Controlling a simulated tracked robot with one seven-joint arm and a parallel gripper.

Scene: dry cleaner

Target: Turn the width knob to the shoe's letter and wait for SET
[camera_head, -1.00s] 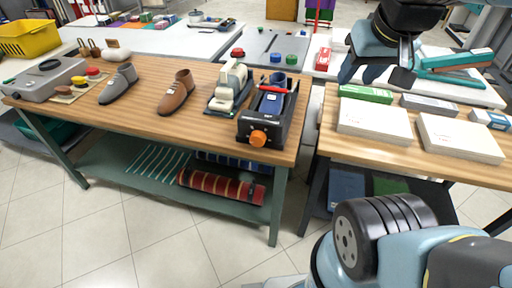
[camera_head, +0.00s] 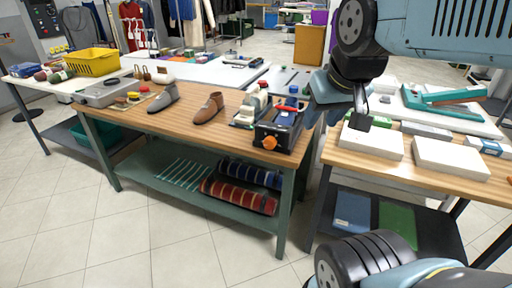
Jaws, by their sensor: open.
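A dark shoe-stretching machine (camera_head: 281,130) stands at the right end of the wooden bench. An orange knob (camera_head: 269,143) is on its front face; no letter or SET display is readable. A second, pale-topped device (camera_head: 251,107) stands just left of it. A brown shoe (camera_head: 209,109) and a grey shoe (camera_head: 164,98) stand further left on the bench; no letter can be read on either. My gripper (camera_head: 359,122) is open, pointing down over the white boxes on the right-hand table, right of the machine and apart from the knob. Its fingers partly overlap in this view.
Rolled striped cloths (camera_head: 238,195) lie on the lower shelf. The tiled floor in front is clear.

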